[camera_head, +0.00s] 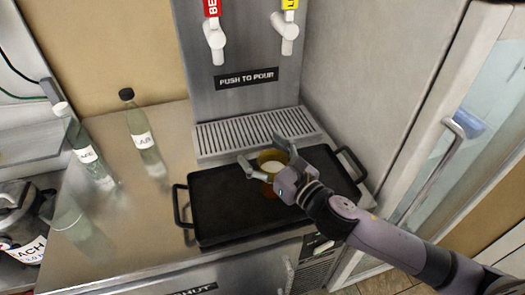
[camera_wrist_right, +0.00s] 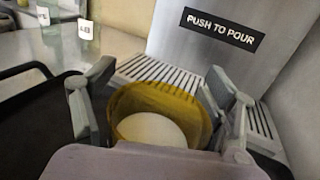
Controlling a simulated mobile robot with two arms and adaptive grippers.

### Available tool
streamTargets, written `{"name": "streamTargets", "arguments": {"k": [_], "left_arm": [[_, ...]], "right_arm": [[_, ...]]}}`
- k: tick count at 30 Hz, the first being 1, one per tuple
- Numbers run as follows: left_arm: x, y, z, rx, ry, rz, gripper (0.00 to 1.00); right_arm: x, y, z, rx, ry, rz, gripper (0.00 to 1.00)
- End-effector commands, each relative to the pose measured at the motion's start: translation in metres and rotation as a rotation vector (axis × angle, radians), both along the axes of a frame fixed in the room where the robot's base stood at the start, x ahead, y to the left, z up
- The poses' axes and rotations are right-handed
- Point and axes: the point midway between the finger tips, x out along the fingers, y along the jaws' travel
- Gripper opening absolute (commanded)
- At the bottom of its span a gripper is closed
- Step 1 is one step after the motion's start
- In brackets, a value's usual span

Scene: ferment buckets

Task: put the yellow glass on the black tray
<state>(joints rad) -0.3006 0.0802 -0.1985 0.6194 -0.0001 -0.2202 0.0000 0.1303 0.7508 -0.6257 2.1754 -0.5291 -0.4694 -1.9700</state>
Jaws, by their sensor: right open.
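My right gripper (camera_head: 264,166) is open, with one finger on each side of the glass. I cannot tell whether the fingers touch it. The base of the glass is mostly hidden. My left gripper is not in view.
A dispenser with white taps (camera_head: 287,38) and a slatted drip grate (camera_head: 255,132) stands behind the tray. Bottles (camera_head: 142,135) and a clear glass (camera_head: 68,215) are at the left of the steel counter. A fridge door handle (camera_head: 440,165) is at the right.

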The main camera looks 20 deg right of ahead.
Motion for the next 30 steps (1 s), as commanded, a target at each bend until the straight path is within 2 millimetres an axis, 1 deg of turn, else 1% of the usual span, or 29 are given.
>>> {"name": "streamTargets", "arguments": {"k": [8,11,13,17,24,29,30], "left_arm": [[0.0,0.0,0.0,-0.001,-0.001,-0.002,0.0],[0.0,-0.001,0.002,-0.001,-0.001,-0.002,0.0],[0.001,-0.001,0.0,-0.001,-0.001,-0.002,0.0],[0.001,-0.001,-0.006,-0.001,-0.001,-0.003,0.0],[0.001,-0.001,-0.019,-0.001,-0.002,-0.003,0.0],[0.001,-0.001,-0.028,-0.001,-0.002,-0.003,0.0],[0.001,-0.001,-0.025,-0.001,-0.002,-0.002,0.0]], "right_arm": [[0.0,0.0,0.0,0.0,0.0,0.0,0.79],[0.0,0.0,0.003,0.0,-0.001,0.0,0.79],[-0.004,-0.002,0.002,-0.001,0.002,0.0,0.79],[-0.022,-0.01,-0.001,-0.003,0.003,0.0,0.79],[-0.064,-0.027,-0.002,-0.003,0.003,0.001,0.79],[-0.086,-0.037,-0.001,-0.003,0.003,0.003,0.79],[-0.089,-0.039,0.001,0.001,0.004,0.0,0.79]]}}
